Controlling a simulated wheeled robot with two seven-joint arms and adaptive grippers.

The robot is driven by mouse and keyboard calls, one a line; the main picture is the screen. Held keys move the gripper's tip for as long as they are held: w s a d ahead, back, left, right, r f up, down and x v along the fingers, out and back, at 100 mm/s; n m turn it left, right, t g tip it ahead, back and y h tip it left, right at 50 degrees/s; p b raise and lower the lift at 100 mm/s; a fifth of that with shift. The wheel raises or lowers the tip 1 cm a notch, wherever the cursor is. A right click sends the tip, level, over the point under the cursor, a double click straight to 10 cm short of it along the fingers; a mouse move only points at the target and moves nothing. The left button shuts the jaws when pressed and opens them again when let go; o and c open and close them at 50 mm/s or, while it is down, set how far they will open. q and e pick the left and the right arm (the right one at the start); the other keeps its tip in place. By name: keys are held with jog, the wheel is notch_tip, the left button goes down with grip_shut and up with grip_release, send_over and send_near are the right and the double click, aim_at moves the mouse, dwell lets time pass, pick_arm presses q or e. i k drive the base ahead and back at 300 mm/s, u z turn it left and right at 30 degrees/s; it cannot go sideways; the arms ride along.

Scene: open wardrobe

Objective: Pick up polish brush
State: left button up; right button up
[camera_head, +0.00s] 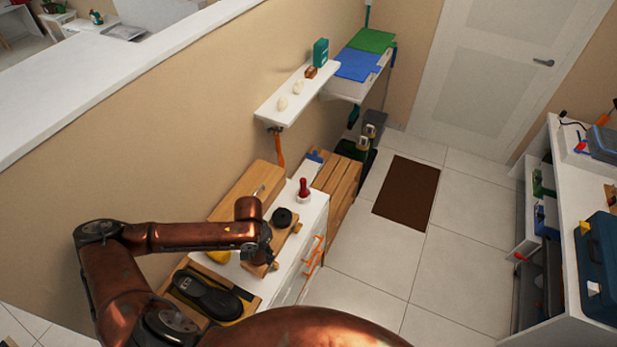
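My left arm comes in from the left, and its gripper (266,256) points down over the white cabinet top (312,207). The fingers are dark and small, so I cannot tell whether they are open or shut. A wooden block-like piece (258,269) shows right at the fingertips; it may be the polish brush, partly hidden by the gripper. I cannot tell whether they touch. A round black tin (283,217) sits on a wooden piece just beyond the gripper. A red-handled item (304,190) stands upright farther back. My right gripper is not in view.
A dark shoe (207,294) lies on a wooden board nearer me. A wooden box (247,189) stands against the wall behind the gripper. A white wall shelf (299,92) hangs farther back.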

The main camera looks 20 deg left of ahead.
aim_at(303, 194)
jog(key=i, duration=1.25)
